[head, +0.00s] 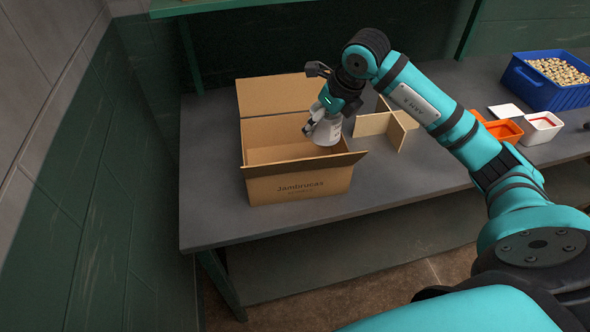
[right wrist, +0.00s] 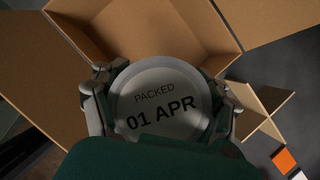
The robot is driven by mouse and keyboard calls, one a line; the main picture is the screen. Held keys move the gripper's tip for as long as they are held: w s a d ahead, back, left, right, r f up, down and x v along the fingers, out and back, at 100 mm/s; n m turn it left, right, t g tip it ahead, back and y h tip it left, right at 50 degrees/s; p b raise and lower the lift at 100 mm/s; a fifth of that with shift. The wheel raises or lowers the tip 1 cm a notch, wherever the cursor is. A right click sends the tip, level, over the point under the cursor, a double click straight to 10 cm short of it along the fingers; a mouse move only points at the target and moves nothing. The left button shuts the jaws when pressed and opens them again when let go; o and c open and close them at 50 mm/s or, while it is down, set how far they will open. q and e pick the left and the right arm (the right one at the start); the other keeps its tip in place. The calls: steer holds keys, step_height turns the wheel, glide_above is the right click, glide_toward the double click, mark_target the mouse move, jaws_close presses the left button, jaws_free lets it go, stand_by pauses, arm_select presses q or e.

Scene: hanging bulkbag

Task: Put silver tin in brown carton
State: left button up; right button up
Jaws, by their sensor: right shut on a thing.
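The brown carton (head: 300,187) stands open on the grey table, its flaps spread outward, with "Jambruces" printed on its front. My right gripper (head: 322,128) is over the right part of the carton's opening, shut on the silver tin (head: 327,133). In the right wrist view the tin's round lid (right wrist: 160,105) reads "PACKED 01 APR" and sits between both fingers. The carton's open inside (right wrist: 160,35) shows beyond the tin. Whether the tin's bottom is below the carton's rim I cannot tell. My left gripper is not in view.
A cardboard divider (head: 392,124) stands on the table (head: 425,175) right of the carton. Farther right are an orange tray (head: 503,130), a white tray (head: 541,128) and a blue crate (head: 535,88) of small pale pieces. A green wall is close on the left.

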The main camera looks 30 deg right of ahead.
step_height(320, 180, down, 10)
steer(key=p, duration=0.2)
steer(key=shift+w+p, duration=0.15)
steer(key=shift+p, duration=0.25)
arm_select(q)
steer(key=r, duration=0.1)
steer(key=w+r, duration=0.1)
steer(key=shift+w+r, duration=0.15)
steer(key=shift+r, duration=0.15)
arm_select(e)
steer(key=shift+f, duration=0.15)
arm_select(q)
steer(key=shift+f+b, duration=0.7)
steer(key=shift+b, duration=0.1)
arm_select(e)
steer(key=shift+f, duration=0.65)
steer(key=o, duration=1.3)
steer(key=shift+c, duration=0.2)
steer(key=shift+o, duration=0.2)
